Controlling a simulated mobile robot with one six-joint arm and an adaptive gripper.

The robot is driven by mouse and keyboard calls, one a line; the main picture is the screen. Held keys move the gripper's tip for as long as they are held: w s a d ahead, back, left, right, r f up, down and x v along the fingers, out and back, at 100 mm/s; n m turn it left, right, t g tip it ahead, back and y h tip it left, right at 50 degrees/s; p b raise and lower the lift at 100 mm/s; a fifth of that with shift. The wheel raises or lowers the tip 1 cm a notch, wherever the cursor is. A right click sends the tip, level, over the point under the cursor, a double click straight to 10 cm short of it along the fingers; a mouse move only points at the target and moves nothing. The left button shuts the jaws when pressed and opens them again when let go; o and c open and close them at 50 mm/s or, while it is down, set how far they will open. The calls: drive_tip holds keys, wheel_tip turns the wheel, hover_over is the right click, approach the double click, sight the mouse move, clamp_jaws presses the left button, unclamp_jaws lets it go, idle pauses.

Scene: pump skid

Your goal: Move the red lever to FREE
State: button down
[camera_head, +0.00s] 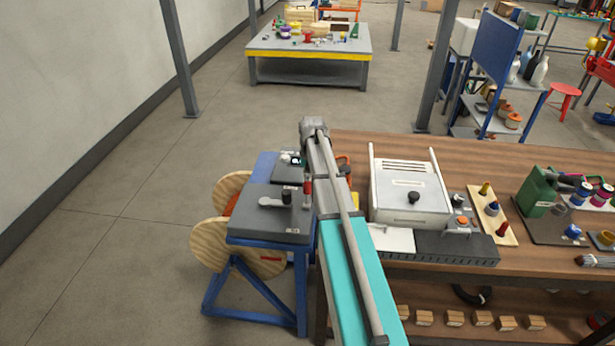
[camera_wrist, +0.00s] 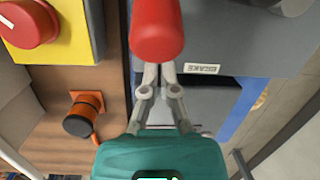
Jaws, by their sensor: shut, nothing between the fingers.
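The red lever's rounded grip (camera_wrist: 158,30) fills the top middle of the wrist view. In the head view a small red upright piece, likely the same lever (camera_head: 307,188), shows beside my arm. My gripper (camera_wrist: 160,70) is shut and empty. Its fingertips meet at the lower end of the red grip in the picture; I cannot tell whether they touch it. A white label reading BRAKE (camera_wrist: 202,68) is on the grey panel beside the lever. No FREE mark is readable. My arm hides the gripper in the head view.
A red knob on a yellow box (camera_wrist: 30,22) and an orange-and-black part (camera_wrist: 82,115) lie left in the wrist view. In the head view, the blue stand (camera_head: 262,248) with wooden discs is left of my arm; a crowded wooden bench (camera_head: 480,150) is right.

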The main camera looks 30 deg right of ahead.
drive_tip(key=shift+s+a+r, duration=0.25)
drive_tip(key=shift+s+r, duration=0.1)
drive_tip(key=shift+s, duration=0.25)
drive_tip(key=shift+a+p, duration=0.25)
drive_tip(key=shift+p, duration=0.05)
